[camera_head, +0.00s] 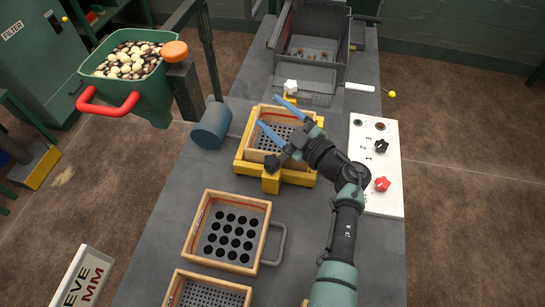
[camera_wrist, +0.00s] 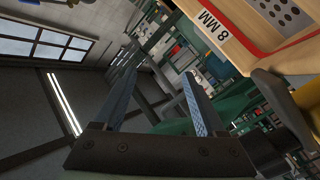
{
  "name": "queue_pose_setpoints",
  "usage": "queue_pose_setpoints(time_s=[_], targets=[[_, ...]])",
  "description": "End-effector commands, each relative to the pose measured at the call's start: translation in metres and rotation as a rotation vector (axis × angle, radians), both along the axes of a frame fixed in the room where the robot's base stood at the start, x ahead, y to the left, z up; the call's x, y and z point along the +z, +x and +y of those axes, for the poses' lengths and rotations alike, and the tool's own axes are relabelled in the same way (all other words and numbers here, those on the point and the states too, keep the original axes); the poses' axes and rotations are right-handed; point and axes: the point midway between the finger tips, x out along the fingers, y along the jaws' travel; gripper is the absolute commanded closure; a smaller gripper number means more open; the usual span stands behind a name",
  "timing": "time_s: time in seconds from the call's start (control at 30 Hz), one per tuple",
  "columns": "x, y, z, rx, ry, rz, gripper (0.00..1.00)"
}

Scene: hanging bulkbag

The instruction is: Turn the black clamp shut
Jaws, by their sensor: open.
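The black clamp (camera_head: 270,168) has a dark lobed knob. It sits at the front of a yellow frame (camera_head: 240,163), beside a yellow block. A wooden sieve (camera_head: 253,128) rests in the frame; its "8 MM" label (camera_wrist: 212,26) shows in the wrist view. A dark rounded shape at the right of the wrist view may be the clamp's knob. My gripper (camera_head: 269,110) is open and empty, its two blue fingers spread above the sieve and pointing to the upper left. The fingers (camera_wrist: 158,64) also show spread in the wrist view. The knob is behind the fingertips, near my wrist, apart from the fingers.
A white clamp knob (camera_head: 290,86) is at the frame's back. A white panel (camera_head: 391,208) with black and red knobs stands right. A grey cylinder (camera_head: 211,126) is left. Two sieves, one with large holes (camera_head: 187,240), lie in front. A green hopper (camera_head: 158,92) hangs upper left.

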Motion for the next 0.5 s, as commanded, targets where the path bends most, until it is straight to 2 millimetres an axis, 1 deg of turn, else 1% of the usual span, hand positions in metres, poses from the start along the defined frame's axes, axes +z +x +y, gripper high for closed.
queue_pose_setpoints(time_s=[0.03,0.1,0.2,0.27,0.33,0.5], targets=[[0.005,0.009,0.011,-0.042,-0.050,-0.047,0.27],[0.011,0.021,0.021,-0.112,-0.128,-0.112,0.27],[0.017,0.034,0.032,-0.213,-0.246,-0.191,0.27],[0.015,0.039,0.040,-0.268,-0.323,-0.226,0.27],[0.009,0.043,0.048,-0.325,-0.425,-0.257,0.27],[-0.007,0.041,0.066,-0.438,-0.678,-0.311,0.27]])
